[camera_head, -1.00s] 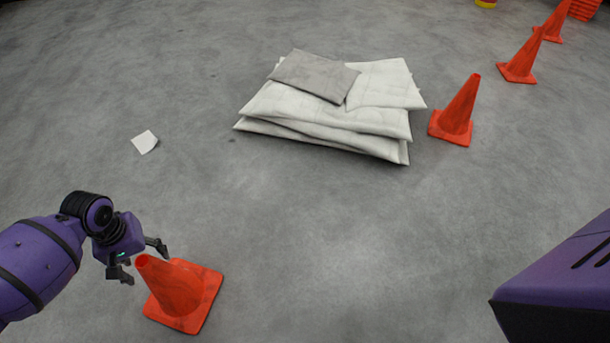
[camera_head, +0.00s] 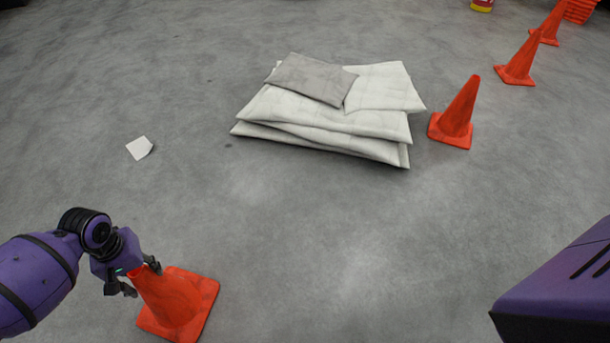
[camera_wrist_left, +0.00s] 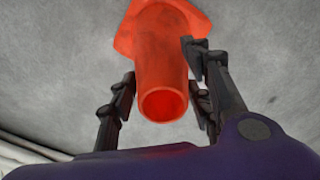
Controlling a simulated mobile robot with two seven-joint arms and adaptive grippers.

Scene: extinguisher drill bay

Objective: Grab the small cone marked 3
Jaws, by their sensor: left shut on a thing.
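An orange cone (camera_head: 178,302) stands upright on the grey floor at the lower left of the head view. My left gripper (camera_head: 141,279) is shut on its top, with a finger on either side. In the left wrist view the cone (camera_wrist_left: 163,62) shows its open round tip between the two dark fingers of the left gripper (camera_wrist_left: 160,90). No number shows on the cone's visible sides. My right gripper is not in view.
A pile of pale sacks (camera_head: 335,110) lies in the upper middle. More orange cones (camera_head: 456,115) run in a line to the upper right. A sheet of paper (camera_head: 140,147) lies on the floor at left. The floor between is clear.

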